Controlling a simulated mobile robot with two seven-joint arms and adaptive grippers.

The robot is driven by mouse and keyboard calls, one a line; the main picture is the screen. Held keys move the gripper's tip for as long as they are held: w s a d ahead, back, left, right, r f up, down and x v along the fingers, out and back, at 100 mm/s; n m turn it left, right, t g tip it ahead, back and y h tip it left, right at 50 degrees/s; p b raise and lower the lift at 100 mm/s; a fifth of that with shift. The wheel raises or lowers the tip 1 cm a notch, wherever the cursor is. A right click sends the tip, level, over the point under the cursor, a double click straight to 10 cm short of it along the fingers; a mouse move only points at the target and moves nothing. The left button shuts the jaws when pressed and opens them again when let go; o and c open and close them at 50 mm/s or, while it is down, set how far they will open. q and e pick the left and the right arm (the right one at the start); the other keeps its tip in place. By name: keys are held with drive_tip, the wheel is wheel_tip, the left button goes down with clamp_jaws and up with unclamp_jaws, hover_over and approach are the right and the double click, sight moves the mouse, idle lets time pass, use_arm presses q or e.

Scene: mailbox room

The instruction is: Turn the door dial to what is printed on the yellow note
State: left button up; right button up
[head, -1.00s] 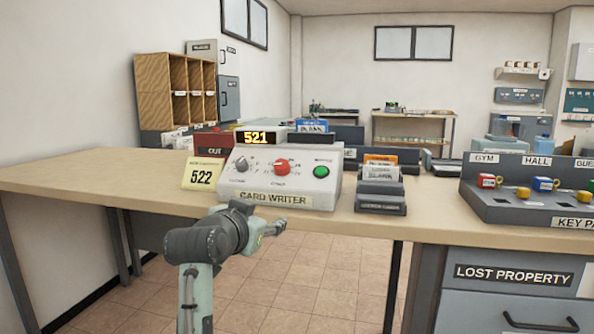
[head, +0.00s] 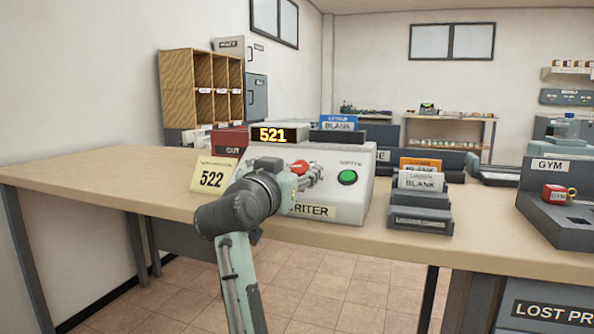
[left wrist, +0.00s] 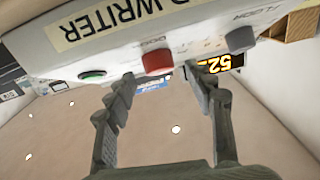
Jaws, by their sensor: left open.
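The card writer (head: 368,170) is a pale box with a lit display (head: 272,135) reading 521. Its red door dial (head: 299,166) sits in the middle of the sloping face, partly hidden by my arm. The yellow note (head: 212,178) left of the box reads 522. My left gripper (head: 314,174) is at the red dial. In the left wrist view my left gripper (left wrist: 163,82) is open, one finger to each side of the red dial (left wrist: 158,62). I cannot tell whether the fingers touch it. My right gripper is out of view.
A green button (head: 347,177) is right of the red dial. The grey dial (left wrist: 240,39) shows in the left wrist view. A card holder (head: 420,216) stands right of the box. The table (head: 90,170) is clear at the left.

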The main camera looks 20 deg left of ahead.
use_arm(q)
drive_tip(key=shift+w, duration=0.6)
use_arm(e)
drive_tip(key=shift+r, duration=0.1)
use_arm(q)
drive_tip(key=shift+c, duration=0.2)
